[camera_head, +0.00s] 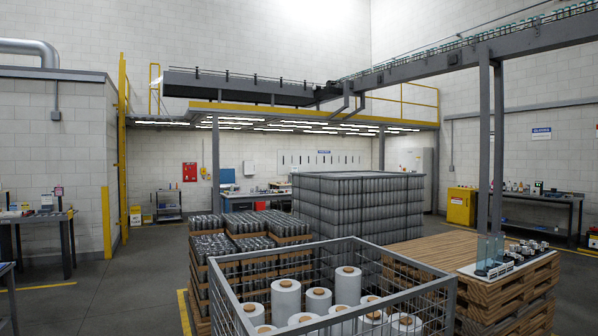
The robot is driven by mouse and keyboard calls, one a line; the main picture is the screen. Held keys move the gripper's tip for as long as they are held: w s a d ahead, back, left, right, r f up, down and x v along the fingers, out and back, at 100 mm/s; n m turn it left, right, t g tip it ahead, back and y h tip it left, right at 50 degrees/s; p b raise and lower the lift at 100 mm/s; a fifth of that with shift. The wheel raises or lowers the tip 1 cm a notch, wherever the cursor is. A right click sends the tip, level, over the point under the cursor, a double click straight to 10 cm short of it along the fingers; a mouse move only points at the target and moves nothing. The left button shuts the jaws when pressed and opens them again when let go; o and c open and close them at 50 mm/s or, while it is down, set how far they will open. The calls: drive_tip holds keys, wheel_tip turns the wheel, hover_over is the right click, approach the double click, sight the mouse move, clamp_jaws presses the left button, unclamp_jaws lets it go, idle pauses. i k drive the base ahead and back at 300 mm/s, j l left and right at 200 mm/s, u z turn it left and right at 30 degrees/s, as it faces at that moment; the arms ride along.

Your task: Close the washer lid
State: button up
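I cannot make out a washer or its lid with certainty in the head view. My gripper and arm are not in view. The far workbench area under the mezzanine is small and partly hidden by stacked goods, so details there cannot be told.
A wire cage (231,299) with white rolls (286,297) stands close in front. Behind it are stacked cans (211,248) and a tall wrapped stack (357,207). Wooden pallets (512,292) fill the right. A workbench (36,216) stands left. Grey floor (120,290) is open at left.

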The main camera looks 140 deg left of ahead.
sight(227, 176)
drive_tip(key=u, duration=2.35)
drive_tip(key=j+u, duration=0.4)
drive_tip(key=i+j+u, duration=0.1)
drive_tip(key=j+u, duration=0.25)
drive_tip(key=i+j+u, duration=0.1)
drive_tip(key=j+u, duration=0.3)
drive_tip(key=i+j+u, duration=0.2)
drive_tip(key=j+u, duration=0.15)
drive_tip(key=i+j+u, duration=0.2)
drive_tip(key=j+u, duration=0.2)
drive_tip(key=i+j+u, duration=0.6)
drive_tip(key=i, duration=0.25)
drive_tip(key=i+j+u, duration=0.1)
drive_tip(key=i+u, duration=0.2)
drive_tip(key=i, duration=0.15)
drive_tip(key=i+u, duration=0.3)
drive_tip(key=i, duration=1.6)
drive_tip(key=i+u, duration=0.1)
drive_tip(key=i, duration=1.35)
drive_tip(key=i+l, duration=0.15)
drive_tip(key=i, duration=2.3)
drive_tip(key=i+j+z, duration=0.1)
drive_tip(key=i, duration=5.25)
